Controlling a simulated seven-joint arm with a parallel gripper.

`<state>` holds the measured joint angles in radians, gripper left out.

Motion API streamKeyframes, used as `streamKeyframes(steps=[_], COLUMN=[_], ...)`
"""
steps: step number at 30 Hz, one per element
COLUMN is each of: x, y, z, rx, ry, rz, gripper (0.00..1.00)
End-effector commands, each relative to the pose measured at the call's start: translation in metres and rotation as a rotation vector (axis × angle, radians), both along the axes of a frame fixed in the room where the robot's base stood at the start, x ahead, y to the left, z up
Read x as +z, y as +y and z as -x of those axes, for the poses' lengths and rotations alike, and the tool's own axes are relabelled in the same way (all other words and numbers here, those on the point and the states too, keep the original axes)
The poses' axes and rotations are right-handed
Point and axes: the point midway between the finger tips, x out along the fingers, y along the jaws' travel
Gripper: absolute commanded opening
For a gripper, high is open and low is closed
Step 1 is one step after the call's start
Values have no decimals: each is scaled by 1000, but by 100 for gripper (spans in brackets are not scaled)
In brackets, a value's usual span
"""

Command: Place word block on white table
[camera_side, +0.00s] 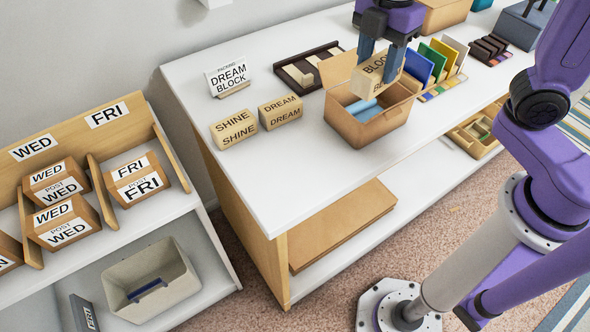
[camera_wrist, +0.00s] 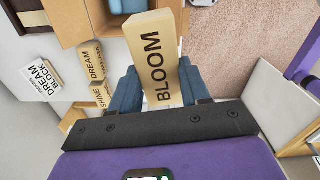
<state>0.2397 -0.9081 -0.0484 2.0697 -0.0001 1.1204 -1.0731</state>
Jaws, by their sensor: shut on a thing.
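A tan wooden word block (camera_side: 372,80) is between the blue fingers of my gripper (camera_side: 383,62). The wrist view shows the same block (camera_wrist: 154,60) with BLOOM on its face, between the fingers (camera_wrist: 157,85). My gripper is shut on it and holds it above the open cardboard box (camera_side: 360,127), which has blue rolled items inside. The white table (camera_side: 290,178) carries the box. SHINE block (camera_side: 234,128) and DREAM block (camera_side: 281,112) stand side by side on the table, left of the box. A card (camera_side: 228,77) reading DREAM BLOCK stands behind them.
A dark tray with pale pieces (camera_side: 307,66) lies behind the box. Coloured upright sheets (camera_side: 440,62) stand to its right. The table's front left area is clear. A separate shelf (camera_side: 110,235) with WED and FRI boxes is at the left.

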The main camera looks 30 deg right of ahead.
Motion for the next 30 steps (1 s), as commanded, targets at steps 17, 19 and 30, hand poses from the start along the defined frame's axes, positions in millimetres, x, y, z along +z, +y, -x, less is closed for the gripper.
streamKeyframes(steps=[17,19,30], x=[-24,-34,-61], y=[68,68,79], z=[83,83,68], rx=[224,223,220], ry=[2,2,2], rz=[3,3,1], gripper=[13,13,13])
